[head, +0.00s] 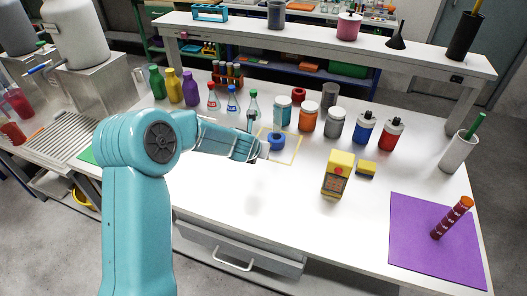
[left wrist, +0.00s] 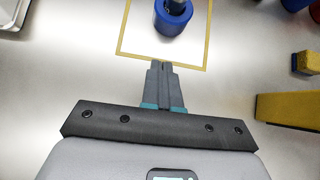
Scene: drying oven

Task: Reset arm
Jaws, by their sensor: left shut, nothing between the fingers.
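My left arm reaches in from the left in the head view. Its gripper (head: 264,152) is above the white table, just in front of a blue ring-shaped object (head: 276,139). In the left wrist view the gripper (left wrist: 163,66) has its fingers together with nothing between them. The blue ring-shaped object (left wrist: 172,17) lies past the fingertips, inside a yellow square outline (left wrist: 123,38), and is apart from the fingers. Something dark stands in its middle. My right gripper is not in either view.
Several bottles, jars and flasks (head: 232,104) stand behind the gripper. A yellow device (head: 338,174) and a yellow-and-blue block (head: 366,169) are to the right. A purple mat (head: 415,240) bears a dark red stacked cylinder (head: 452,217). The table's front middle is clear.

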